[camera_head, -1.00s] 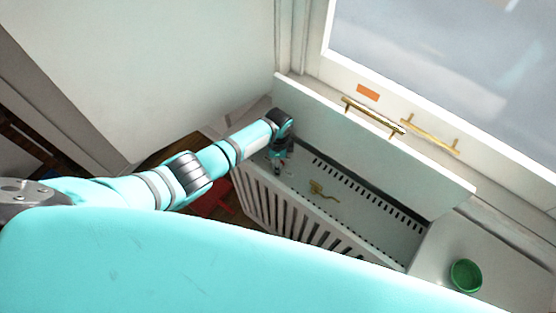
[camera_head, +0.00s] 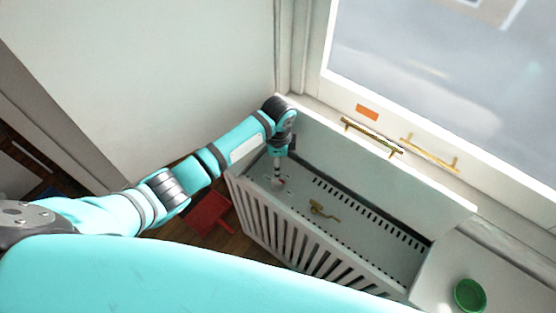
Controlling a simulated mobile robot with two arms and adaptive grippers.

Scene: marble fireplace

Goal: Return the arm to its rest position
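My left arm (camera_head: 215,158) comes in from the left and reaches to the far left corner of an open white slatted box (camera_head: 262,213). Its wrist bends down there, and my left gripper (camera_head: 277,182) hangs at the left end of the box. The gripper is small and partly hidden, so I cannot tell whether its fingers are open or shut. A small brass-coloured piece (camera_head: 320,209) lies inside the box, to the right of the gripper and apart from it. My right gripper is not in view.
The box's lid (camera_head: 370,160) stands raised against the window sill. Brass handles (camera_head: 372,136) and an orange tag (camera_head: 367,112) are near the window. A green bowl (camera_head: 469,295) stands at the lower right. A red dustpan-like object (camera_head: 207,213) lies on the wooden floor.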

